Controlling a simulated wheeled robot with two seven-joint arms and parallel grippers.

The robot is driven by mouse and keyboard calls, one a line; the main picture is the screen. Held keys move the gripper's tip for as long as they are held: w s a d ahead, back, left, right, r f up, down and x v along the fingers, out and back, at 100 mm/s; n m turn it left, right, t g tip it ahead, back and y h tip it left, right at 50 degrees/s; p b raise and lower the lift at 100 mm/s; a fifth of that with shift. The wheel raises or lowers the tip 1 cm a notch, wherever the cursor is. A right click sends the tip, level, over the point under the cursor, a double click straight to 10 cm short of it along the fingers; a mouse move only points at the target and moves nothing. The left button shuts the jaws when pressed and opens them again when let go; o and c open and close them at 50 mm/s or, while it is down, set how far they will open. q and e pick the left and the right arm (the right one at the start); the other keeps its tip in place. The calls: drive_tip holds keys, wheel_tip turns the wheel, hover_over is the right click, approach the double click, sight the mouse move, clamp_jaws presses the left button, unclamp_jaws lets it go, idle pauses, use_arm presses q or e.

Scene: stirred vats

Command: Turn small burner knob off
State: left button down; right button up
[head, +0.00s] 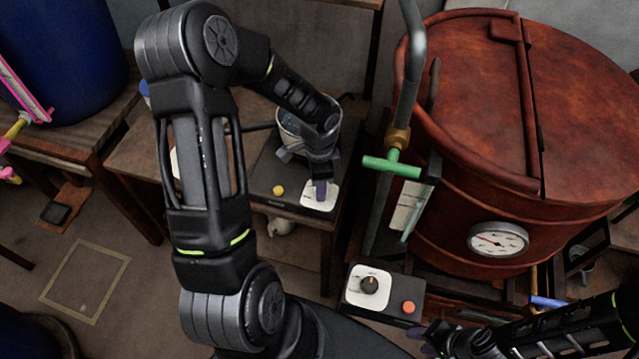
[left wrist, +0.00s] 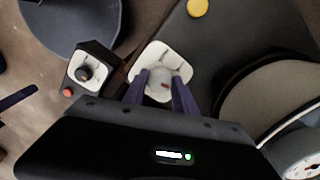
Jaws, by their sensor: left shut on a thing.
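The small burner (head: 262,180) is a dark flat box on a wooden table, with a white dial plate (head: 310,203) at its front corner. My left gripper (head: 320,190) reaches down over this plate. In the left wrist view, the purple fingers of my left gripper (left wrist: 160,92) are shut on the small burner knob (left wrist: 158,80), a pale round knob with a small red mark. The fingers hide the knob in the head view. My right gripper (head: 435,340) is at the bottom right, away from the burner; its finger opening is unclear.
A metal pot (head: 292,122) stands on the burner, beside my left arm. A yellow button (head: 278,190) is left of the plate. A second control box (head: 353,298) with a dark knob and red button stands below the large red vat (head: 455,120), near a green-handled valve (head: 392,166).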

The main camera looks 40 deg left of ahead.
use_arm(q)
drive_tip(key=shift+m, duration=1.3)
drive_tip(key=c, duration=1)
unclamp_jaws()
drive_tip(key=shift+w+r, duration=0.15)
drive_tip(key=shift+r, duration=3.8)
drive_tip(key=shift+f, duration=0.1)
